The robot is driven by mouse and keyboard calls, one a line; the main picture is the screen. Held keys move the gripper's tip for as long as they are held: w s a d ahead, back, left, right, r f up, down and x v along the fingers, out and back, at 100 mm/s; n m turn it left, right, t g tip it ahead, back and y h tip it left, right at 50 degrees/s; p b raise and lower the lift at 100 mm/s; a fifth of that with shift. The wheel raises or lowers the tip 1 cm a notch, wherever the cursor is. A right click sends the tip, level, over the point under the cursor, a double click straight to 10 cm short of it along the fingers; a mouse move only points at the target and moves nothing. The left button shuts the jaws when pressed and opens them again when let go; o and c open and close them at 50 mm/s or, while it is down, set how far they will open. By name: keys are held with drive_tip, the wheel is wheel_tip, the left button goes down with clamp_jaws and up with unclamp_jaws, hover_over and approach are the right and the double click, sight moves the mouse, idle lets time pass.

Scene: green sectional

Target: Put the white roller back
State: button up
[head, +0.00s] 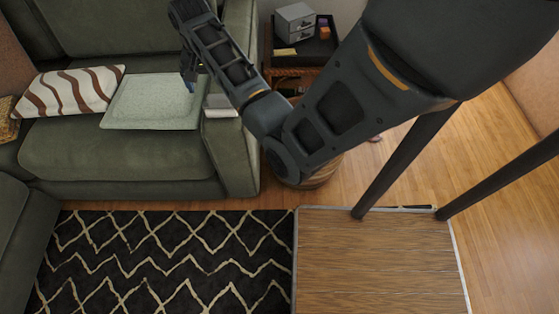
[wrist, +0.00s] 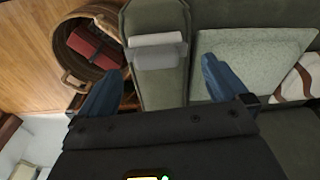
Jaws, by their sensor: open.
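A white, bar-shaped thing (wrist: 155,40), which may be the white roller, lies across the green sofa arm (wrist: 158,95) in the wrist view. A grey piece (wrist: 160,57) sits right against it. In the head view a pale thing (head: 221,101) shows on the sofa arm, partly hidden by my arm. My gripper (wrist: 163,88) is open and empty, its two blue fingers spread to either side of the sofa arm in the picture. The white thing is beyond the fingertips, between their lines. In the head view my gripper (head: 190,78) hangs over the seat's right end, near the pale green cushion.
A pale green square cushion (head: 150,102) and a striped pillow (head: 70,90) lie on the sofa. A wicker basket (wrist: 62,42) holds a red thing (wrist: 95,45). A black tray (head: 310,58) with a grey drawer box (head: 295,20) stands behind the arm.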

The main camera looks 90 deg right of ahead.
drive_tip(key=s+a+f+n+t+h, duration=0.2)
drive_tip(key=s+a+f+n+t, duration=0.15)
drive_tip(key=a+f, duration=0.65)
drive_tip(key=s+a+r+n+t, duration=0.1)
drive_tip(key=s+a+r+n, duration=0.1)
drive_tip(key=a, duration=0.4)
drive_tip(key=s+a+r+n+t, duration=0.1)
drive_tip(key=s+a+n+t, duration=0.15)
drive_tip(key=a, duration=0.35)
drive_tip(key=s+a+r+n+t+y, duration=0.1)
drive_tip(key=s+a+r+n+t, duration=0.1)
drive_tip(key=s+a+r, duration=0.2)
drive_tip(key=s+a+r+n+t+y, duration=0.1)
drive_tip(key=s+a+r+n+t, duration=0.2)
drive_tip(key=r, duration=0.8)
drive_tip(key=s+a+r+n+t, duration=0.2)
drive_tip(key=s+a+r+n, duration=0.1)
drive_tip(key=s+a+r, duration=0.4)
drive_tip(key=shift+s+a+r+y, duration=0.2)
drive_tip(key=shift+a+r+y, duration=0.1)
drive_tip(key=shift+a+y, duration=0.1)
